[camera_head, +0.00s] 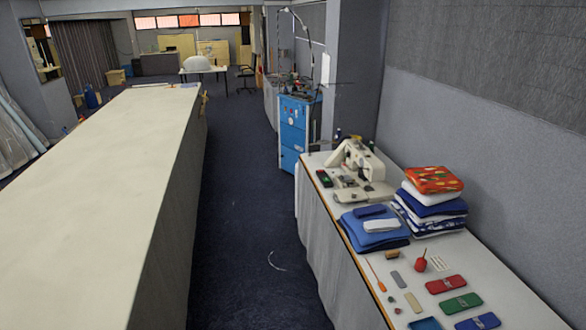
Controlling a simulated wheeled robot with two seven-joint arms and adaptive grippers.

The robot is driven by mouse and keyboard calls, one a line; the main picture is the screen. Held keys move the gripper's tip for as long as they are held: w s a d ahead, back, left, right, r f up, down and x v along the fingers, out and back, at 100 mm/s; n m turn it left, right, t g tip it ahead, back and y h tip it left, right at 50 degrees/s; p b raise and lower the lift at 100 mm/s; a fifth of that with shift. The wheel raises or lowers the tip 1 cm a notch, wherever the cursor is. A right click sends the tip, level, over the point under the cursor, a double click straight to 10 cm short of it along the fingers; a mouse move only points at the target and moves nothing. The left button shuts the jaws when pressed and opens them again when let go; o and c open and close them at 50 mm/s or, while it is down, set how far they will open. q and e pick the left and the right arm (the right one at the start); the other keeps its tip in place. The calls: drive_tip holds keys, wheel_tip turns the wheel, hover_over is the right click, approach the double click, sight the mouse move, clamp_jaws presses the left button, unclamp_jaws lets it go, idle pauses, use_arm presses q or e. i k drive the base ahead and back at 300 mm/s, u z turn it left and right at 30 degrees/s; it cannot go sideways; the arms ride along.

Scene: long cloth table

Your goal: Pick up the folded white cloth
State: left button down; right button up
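A small folded white cloth (382,226) lies on top of a pile of folded blue cloths (375,241) on the right-hand table. A small folded dark blue cloth (369,211) lies just behind it on the same pile. A taller stack of folded cloths (430,208) stands to the right, with white and blue patterned layers and an orange-red patterned cloth (433,179) on top. Neither of my grippers shows in the head view.
A sewing machine (360,172) stands behind the piles. In front lie a red object (421,261), red (446,285), green (461,304) and blue (479,322) flat pieces and small tools. A long bare table (110,190) is left across a clear dark floor aisle (250,230).

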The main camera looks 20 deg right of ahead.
sight(393, 223)
drive_tip(key=u, duration=0.05)
drive_tip(key=i, duration=1.9)
drive_tip(key=z, duration=1.1)
drive_tip(key=i, duration=1.2)
drive_tip(key=z, duration=0.85)
